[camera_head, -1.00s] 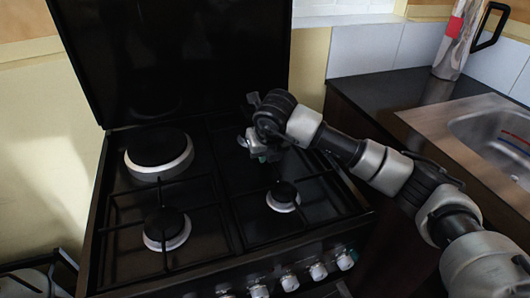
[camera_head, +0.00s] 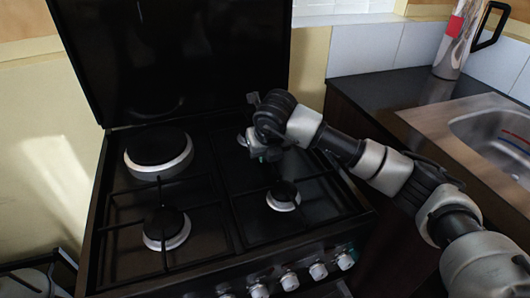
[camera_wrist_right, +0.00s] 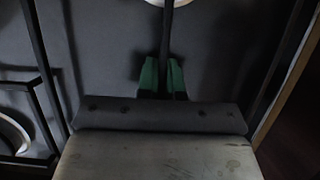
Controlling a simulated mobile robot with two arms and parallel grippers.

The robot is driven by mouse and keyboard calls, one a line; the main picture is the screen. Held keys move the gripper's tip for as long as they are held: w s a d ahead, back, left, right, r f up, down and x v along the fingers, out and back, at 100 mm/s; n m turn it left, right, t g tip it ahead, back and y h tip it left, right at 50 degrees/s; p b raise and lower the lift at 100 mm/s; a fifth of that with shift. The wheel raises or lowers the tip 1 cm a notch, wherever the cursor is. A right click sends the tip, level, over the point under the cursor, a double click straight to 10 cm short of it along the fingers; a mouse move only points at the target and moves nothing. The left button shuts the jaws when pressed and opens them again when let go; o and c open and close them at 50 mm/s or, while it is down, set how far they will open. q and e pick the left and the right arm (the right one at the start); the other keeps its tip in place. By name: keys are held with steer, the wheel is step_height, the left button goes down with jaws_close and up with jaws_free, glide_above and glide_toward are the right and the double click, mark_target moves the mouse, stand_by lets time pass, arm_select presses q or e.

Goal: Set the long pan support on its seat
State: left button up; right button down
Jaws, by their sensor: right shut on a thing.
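The long pan support (camera_head: 318,178) is a black wire grate over the right half of the hob, around the front-right burner (camera_head: 284,195). My right gripper (camera_head: 256,148) is over the middle of that half. In the right wrist view, its green fingertips (camera_wrist_right: 164,76) are shut on a thin black bar of the support (camera_wrist_right: 167,42). The grate looks roughly level and very close to the hob top (camera_head: 215,235); I cannot tell whether it is fully down. The rear-right burner is mostly hidden behind my gripper. My left gripper is not in view.
Another black pan support (camera_head: 120,192) lies over the left burners. The raised dark lid (camera_head: 180,60) stands behind the hob. Knobs (camera_head: 318,271) line the front. A dark counter (camera_head: 385,100) and steel sink (camera_head: 490,135) are to the right.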

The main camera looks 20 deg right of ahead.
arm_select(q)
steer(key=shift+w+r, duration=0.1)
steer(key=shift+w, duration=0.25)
